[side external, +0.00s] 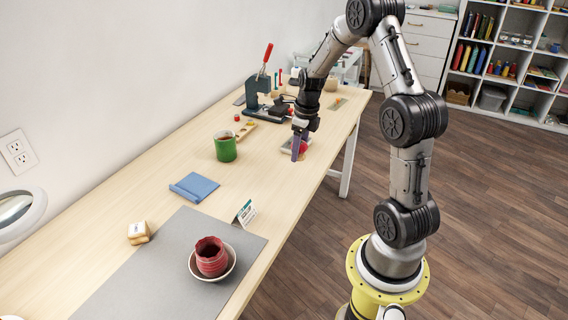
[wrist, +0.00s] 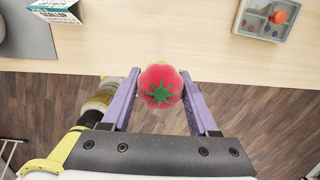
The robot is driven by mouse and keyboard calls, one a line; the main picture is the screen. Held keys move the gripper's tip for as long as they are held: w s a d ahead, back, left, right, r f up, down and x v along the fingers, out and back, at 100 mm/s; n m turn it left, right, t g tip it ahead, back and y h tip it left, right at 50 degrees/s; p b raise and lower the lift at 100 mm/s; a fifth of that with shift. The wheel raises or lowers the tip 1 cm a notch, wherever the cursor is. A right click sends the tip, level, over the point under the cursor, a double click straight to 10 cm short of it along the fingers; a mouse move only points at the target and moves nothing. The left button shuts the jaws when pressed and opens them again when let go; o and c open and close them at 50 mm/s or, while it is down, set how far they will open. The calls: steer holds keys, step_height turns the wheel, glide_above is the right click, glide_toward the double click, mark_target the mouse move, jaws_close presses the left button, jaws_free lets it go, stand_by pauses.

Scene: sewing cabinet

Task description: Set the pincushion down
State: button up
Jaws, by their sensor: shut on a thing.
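The pincushion is a round red tomato shape with a green star-shaped top. In the wrist view the pincushion (wrist: 160,86) sits between the two purple fingers of my gripper (wrist: 159,74), which is shut on it. In that view it overlaps the table's front edge and the floor beyond. In the side view my gripper (side external: 299,147) points down near the table's front edge, and a bit of the red pincushion (side external: 303,147) shows beside the fingers. The gap beneath it is hard to judge.
A grey compartment tray (wrist: 265,20) lies close to the gripper.

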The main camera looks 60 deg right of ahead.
steer(key=w+d+f, duration=0.3)
steer(key=w+d, duration=0.1)
steer(key=w, duration=0.1)
glide_above(283, 168)
steer(key=s, duration=0.1)
steer(key=f, duration=0.4)
steer(key=shift+a+f, duration=0.15)
steer(key=shift+a, duration=0.15)
steer(key=shift+w+d+f, duration=0.25)
steer(key=shift+w+f, duration=0.05)
steer(key=shift+f, duration=1.8)
steer(key=shift+f, duration=0.1)
steer(key=o, duration=1.4)
steer(key=shift+c, duration=0.2)
